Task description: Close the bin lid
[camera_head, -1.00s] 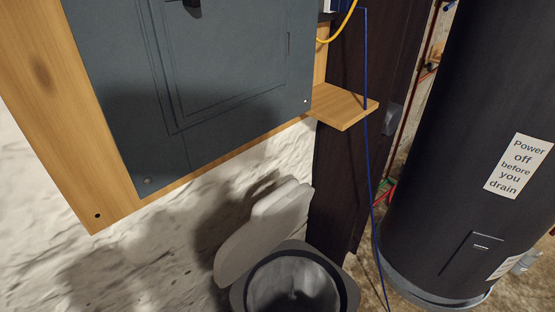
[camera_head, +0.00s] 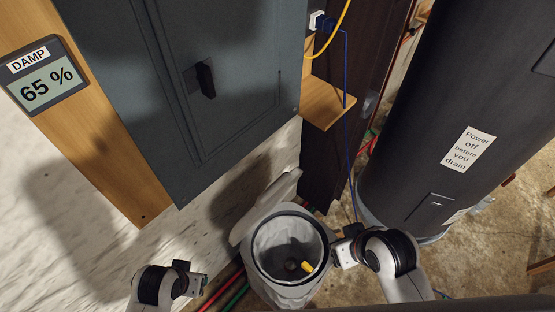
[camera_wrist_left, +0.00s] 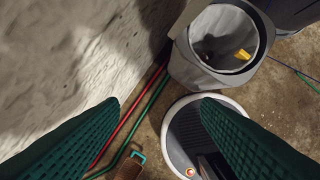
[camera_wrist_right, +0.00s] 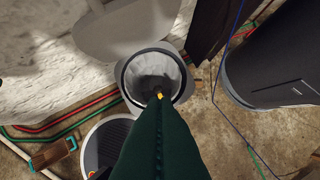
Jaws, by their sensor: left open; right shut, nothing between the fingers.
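The bin (camera_head: 262,275) is a grey container with a dark inner ring, a pale liner and a small yellow item (camera_head: 307,266) inside. Its grey lid (camera_head: 262,205) stands open, tilted up on the wall side. The bin also shows in the left wrist view (camera_wrist_left: 185,72) and the right wrist view (camera_wrist_right: 127,72), where the raised lid (camera_wrist_right: 125,30) is beyond the opening. My left gripper (camera_head: 199,284) is open and empty, left of the bin and apart from it. My right gripper (camera_head: 340,252) is shut and empty at the bin's right side; whether it touches the rim is unclear.
A grey electrical panel (camera_head: 225,60) on a wooden board hangs above the bin. A small wooden shelf (camera_head: 325,103) and a blue cable (camera_head: 348,150) are to its right. A large dark tank (camera_head: 420,140) stands at right. Red and green pipes (camera_wrist_left: 140,110) run along the wall base.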

